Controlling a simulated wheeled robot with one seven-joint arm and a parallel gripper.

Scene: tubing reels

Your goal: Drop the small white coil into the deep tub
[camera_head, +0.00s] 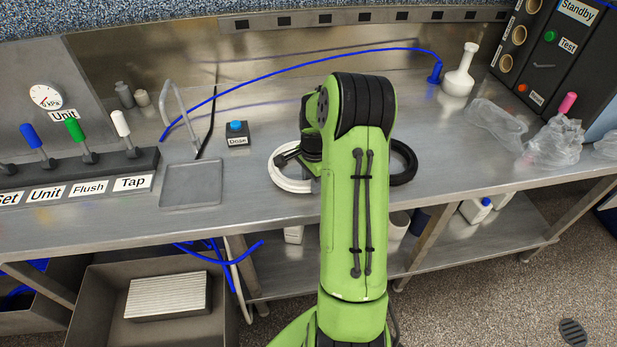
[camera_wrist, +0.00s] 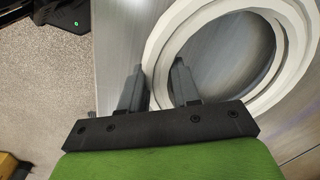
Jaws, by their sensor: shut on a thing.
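The small white coil (camera_head: 288,185) is at the bench's front edge, left of my arm; my arm hides part of it. It also shows large in the wrist view (camera_wrist: 302,48). My gripper (camera_wrist: 158,75) is shut on the coil's rim, with one finger on either side of the band. In the head view the gripper (camera_head: 285,160) is small and dark beside the coil. I cannot tell whether the coil rests on the bench or is just above it. A deep grey tub (camera_head: 100,300) stands on the floor at lower left, with a ridged pale block (camera_head: 168,297) inside.
A black coil (camera_head: 405,165) lies right of my arm, partly hidden. A shallow metal tray (camera_head: 190,185), a blue-buttoned box (camera_head: 237,134) and a lever panel (camera_head: 80,170) are to the left. Blue tubing (camera_head: 300,60) arches over the bench. A white flask (camera_head: 460,75) and clear bags (camera_head: 555,145) are right.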

